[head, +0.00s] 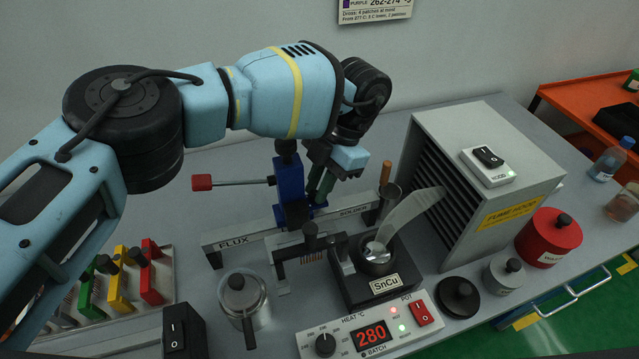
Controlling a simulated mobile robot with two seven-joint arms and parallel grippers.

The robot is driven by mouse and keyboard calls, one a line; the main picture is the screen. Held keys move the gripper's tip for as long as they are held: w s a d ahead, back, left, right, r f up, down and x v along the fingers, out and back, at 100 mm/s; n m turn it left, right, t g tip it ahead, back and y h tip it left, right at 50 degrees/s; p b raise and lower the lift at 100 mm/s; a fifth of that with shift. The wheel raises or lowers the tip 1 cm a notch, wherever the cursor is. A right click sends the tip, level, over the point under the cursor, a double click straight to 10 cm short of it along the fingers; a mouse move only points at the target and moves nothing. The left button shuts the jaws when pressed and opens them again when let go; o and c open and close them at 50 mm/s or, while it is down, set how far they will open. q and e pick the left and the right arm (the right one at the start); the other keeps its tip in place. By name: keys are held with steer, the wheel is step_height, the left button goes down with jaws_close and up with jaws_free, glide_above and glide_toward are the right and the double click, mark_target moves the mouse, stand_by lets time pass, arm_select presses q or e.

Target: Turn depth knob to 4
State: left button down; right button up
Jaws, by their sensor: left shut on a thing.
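A blue upright carriage (289,182) stands on a rail labelled FLUX and SOLDER (240,240), with a red-ended lever (203,182) sticking out to its left. My left gripper (322,188) reaches down from above to the right side of this carriage. Its jaws are shut on a small part there, apparently the depth knob; the jaws hide the part, and no scale or pointer for it can be read. My right gripper is not in view.
A heat control box (340,345) reading 280 is in front.

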arm_select(q)
steer(key=shift+w+a+n+g+h, duration=0.1)
steer(key=shift+n+g+h, duration=0.25)
steer(key=shift+n, duration=0.85)
steer(key=c, duration=1.4)
jaws_free()
steer(key=shift+o, duration=0.2)
